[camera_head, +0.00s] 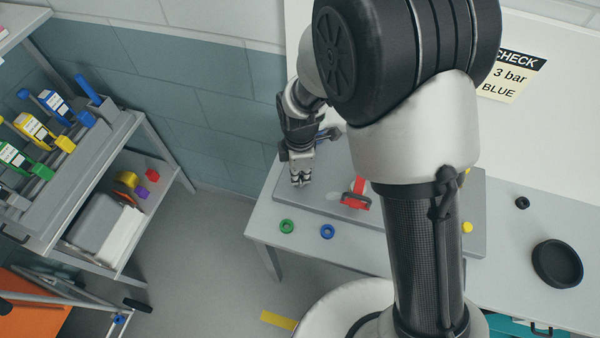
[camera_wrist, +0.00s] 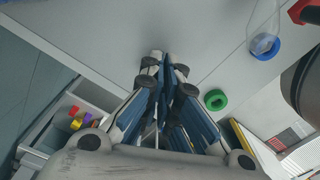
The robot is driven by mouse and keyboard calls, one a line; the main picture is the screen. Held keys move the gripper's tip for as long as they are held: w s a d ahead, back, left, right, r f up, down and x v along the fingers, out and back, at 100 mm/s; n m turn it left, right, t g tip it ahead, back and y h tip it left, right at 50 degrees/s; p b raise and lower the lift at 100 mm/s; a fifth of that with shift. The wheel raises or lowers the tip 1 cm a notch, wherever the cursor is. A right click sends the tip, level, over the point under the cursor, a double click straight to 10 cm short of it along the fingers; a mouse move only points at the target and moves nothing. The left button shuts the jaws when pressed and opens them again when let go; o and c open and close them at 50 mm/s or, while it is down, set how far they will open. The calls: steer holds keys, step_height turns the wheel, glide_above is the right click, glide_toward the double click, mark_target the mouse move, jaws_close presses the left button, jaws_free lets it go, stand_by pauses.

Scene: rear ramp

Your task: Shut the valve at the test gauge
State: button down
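My gripper (camera_head: 300,181) hangs over the left part of a grey plate on the bench in the head view. In the wrist view its fingertips (camera_wrist: 166,62) are close together, with nothing visible between them. A red part with a dark base (camera_head: 356,194), possibly a valve handle, sits on the plate to the right of my gripper, apart from it. A red piece also shows at the top right corner of the wrist view (camera_wrist: 306,10). No gauge face can be made out; my arm hides the middle of the plate.
A green ring (camera_head: 287,226) and a blue ring (camera_head: 327,231) lie at the bench's front. A black dish (camera_head: 557,264) and a small black ring (camera_head: 522,202) are at right. A sign (camera_head: 508,78) reads CHECK, 3 bar, BLUE. A shelf rack (camera_head: 150,140) stands at left.

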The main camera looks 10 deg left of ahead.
steer(key=m, duration=0.3)
steer(key=m+p, duration=0.1)
steer(key=m, duration=0.2)
steer(key=shift+w+a+r, duration=0.1)
steer(key=shift+w+r, duration=0.05)
steer(key=shift+w, duration=0.05)
steer(key=m, duration=0.5)
steer(key=shift+m+p, duration=0.3)
steer(key=m, duration=0.5)
steer(key=m+p, duration=0.1)
steer(key=m, duration=0.5)
steer(key=shift+m, duration=0.4)
steer(key=c, duration=2.3)
jaws_free()
